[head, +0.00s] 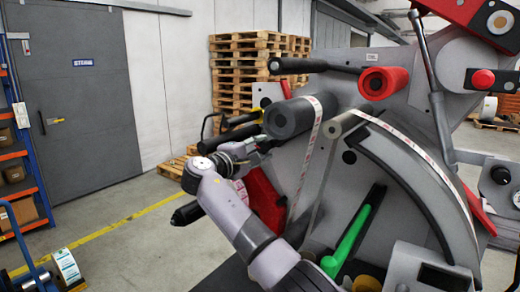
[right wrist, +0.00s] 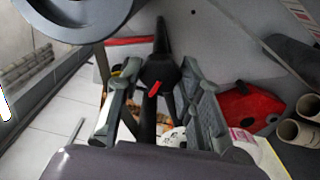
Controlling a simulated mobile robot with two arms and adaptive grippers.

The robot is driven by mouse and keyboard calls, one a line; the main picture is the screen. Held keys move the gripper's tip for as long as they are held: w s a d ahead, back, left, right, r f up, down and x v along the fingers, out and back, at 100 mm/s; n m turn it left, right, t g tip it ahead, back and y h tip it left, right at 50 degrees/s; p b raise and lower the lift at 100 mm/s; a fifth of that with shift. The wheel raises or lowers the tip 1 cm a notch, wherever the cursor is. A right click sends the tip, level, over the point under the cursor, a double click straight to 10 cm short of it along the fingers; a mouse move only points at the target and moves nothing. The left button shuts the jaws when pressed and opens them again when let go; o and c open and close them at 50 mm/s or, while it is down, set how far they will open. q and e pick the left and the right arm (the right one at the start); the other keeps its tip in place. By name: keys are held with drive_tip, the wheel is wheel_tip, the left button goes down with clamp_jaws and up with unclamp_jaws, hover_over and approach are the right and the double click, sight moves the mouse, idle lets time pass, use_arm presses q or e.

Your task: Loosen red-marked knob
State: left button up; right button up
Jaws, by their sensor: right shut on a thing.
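The red-marked knob (right wrist: 160,66) is black, with a small red mark on its near side and a long dark stem or lever above it in the right wrist view. My right gripper (right wrist: 163,78) has one finger on each side of it and is shut on it. In the head view my right gripper (head: 262,147) is at the left side of the grey machine (head: 395,95), below the dark roller (head: 292,116). The knob cannot be made out there, behind the gripper. My left gripper is not in view.
Red parts (head: 264,197) of the machine lie just below my right gripper. Stacked pallets (head: 245,62) stand behind. A shelf rack (head: 18,150) is at the far left, with open floor between.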

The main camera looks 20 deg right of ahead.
drive_tip(key=o, duration=1.2)
drive_tip(key=shift+a, duration=0.2)
drive_tip(key=shift+c, duration=0.2)
drive_tip(key=shift+d, duration=0.1)
drive_tip(key=v, duration=1.2)
drive_tip(key=shift+f, duration=0.1)
